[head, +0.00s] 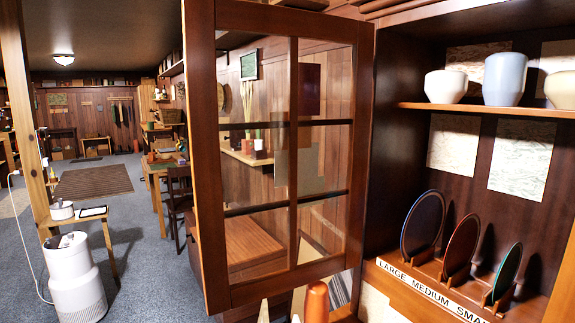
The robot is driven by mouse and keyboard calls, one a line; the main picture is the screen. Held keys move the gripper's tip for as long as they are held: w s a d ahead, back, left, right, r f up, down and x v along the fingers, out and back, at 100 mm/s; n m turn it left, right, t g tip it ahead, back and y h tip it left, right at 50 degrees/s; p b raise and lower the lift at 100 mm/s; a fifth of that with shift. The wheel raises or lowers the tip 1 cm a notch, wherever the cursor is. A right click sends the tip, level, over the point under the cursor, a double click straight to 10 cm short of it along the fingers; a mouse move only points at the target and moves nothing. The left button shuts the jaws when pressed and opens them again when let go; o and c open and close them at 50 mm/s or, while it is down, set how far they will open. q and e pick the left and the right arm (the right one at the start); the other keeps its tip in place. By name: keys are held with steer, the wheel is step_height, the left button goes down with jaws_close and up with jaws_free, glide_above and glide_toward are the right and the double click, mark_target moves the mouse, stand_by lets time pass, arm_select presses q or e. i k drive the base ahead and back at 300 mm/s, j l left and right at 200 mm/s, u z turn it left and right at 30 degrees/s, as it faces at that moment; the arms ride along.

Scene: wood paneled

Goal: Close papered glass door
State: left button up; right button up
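The glass door (208,160) has a dark reddish-brown wood frame with a grid of panes and stands wide open in the head view. Its right side meets the cabinet (388,130), whose shelves are exposed. Greyish flat patches (312,167) show in the middle panes; I cannot tell whether they are paper on the glass or things behind it. Pale patterned sheets (520,161) are on the cabinet's back wall. Neither of my grippers is in view, and nothing visible touches the door.
Pale cups (505,80) stand on the upper shelf. Upright plates (423,224) stand in holders behind a size label (440,296). An orange rounded object (317,299) is below the door. A white cylindrical appliance (76,280) stands left; carpet (140,240) lies open between.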

mark_target(296, 159)
steer(key=k+l+z, duration=0.15)
steer(key=k+z, duration=0.3)
steer(key=k, duration=0.15)
steer(key=z, duration=1.7)
steer(key=j+z, duration=0.2)
steer(key=j, duration=0.65)
steer(key=k+j+z, duration=0.25)
steer(key=j, duration=1.4)
steer(key=k+j, duration=0.15)
steer(key=j, duration=1.5)
steer(key=k+l, duration=0.25)
steer(key=l, duration=0.1)
